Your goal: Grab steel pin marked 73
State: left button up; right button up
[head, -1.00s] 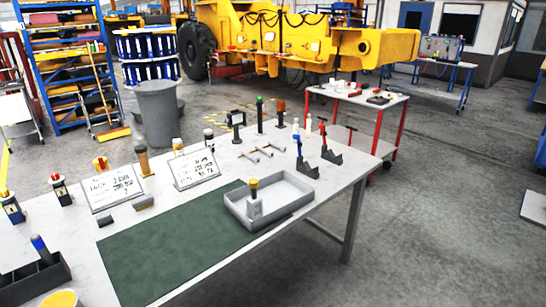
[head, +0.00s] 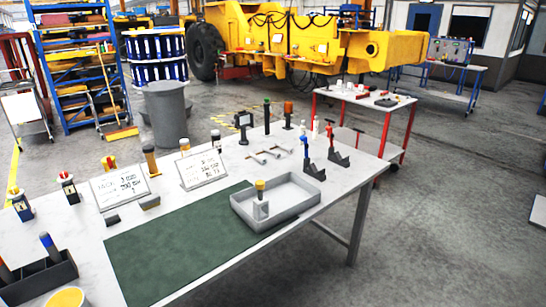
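Several upright pins stand on the white table (head: 330,195), and no marking 73 is readable on any of them. A yellow-topped pin (head: 260,186) stands at a grey block in the grey tray (head: 290,216). At the back are a dark pin with a green top (head: 267,117) and one with an orange top (head: 288,115). A brown pin with a dark top (head: 151,160) and a yellow-banded pin (head: 184,148) stand behind two written boards, the left board (head: 120,188) and the right board (head: 202,170). Neither of my grippers is in view.
A green mat (head: 170,245) covers the table's front middle. Two dark angled holders (head: 313,168) stand at the right end, and a black bin (head: 42,275) at front left. A grey barrel (head: 165,115) and a red-legged cart (head: 360,108) stand behind the table.

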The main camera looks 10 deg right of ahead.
aim_at(264, 162)
jog(key=i+l, duration=0.1)
jog(key=l, duration=0.35)
jog(key=i+l, duration=0.1)
jog(key=l, duration=0.3)
jog(key=i+l+z, duration=0.1)
jog(key=l, duration=0.35)
jog(key=i+l, duration=0.1)
jog(key=l, duration=0.35)
